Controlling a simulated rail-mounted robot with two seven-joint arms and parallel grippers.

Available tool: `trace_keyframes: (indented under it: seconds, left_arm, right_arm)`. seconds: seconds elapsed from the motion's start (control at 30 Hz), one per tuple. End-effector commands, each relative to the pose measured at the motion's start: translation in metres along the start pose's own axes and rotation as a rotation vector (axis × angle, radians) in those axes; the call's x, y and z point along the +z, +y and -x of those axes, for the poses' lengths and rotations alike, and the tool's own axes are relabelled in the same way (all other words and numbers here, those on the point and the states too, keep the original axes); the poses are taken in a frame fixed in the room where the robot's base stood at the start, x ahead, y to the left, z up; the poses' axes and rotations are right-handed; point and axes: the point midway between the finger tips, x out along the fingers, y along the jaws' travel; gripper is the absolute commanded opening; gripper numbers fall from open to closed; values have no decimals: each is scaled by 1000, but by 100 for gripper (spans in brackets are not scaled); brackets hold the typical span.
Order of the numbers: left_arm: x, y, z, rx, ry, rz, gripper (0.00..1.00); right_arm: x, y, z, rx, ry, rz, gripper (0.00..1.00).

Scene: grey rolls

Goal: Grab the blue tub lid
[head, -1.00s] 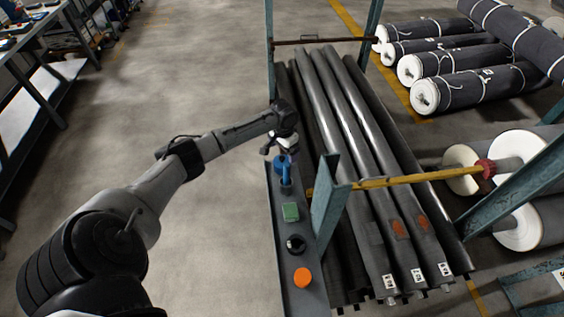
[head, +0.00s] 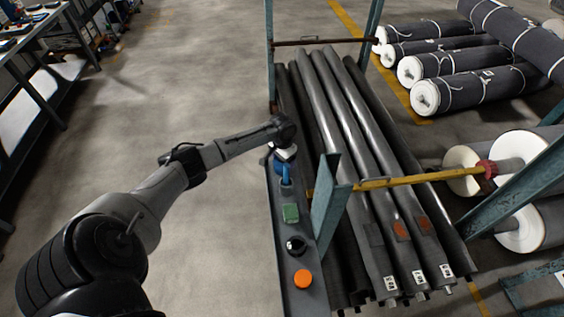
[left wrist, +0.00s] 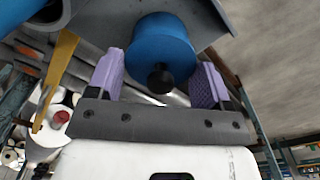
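The blue tub lid (left wrist: 160,45) is a round blue piece with a black knob, large in the left wrist view. Its knob lies between the two purple fingers of my left gripper (left wrist: 158,80), which are spread apart with gaps on both sides. In the head view my left gripper (head: 284,155) is over the far end of the narrow grey shelf (head: 292,258) and covers most of the lid there; a bit of blue shows beneath it. My right gripper is not in view.
Along the shelf stand an upright blue object (head: 286,175) close beside the gripper, a green block (head: 291,213), a black ring-like item (head: 296,245) and an orange disc (head: 303,279). A teal rack post (head: 327,205) and long dark rolls (head: 350,150) are on the right. Open floor lies left.

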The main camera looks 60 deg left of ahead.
Motion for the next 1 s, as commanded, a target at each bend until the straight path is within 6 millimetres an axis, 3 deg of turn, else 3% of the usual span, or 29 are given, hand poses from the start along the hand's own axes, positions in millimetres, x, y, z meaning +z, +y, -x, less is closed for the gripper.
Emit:
trace_keyframes:
  seconds: [0.27, 0.67, 0.9, 1.0]
  left_arm:
    - [0, 0, 0, 0, 0, 0, 47]
    - [0, 0, 9, 0, 2, 0, 47]
    - [-1, 1, 47, 0, 2, -1, 47]
    - [-2, 25, 58, 3, 2, -6, 47]
  right_arm:
    - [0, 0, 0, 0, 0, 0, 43]
    - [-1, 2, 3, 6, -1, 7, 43]
    - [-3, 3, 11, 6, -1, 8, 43]
    - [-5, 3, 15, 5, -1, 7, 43]
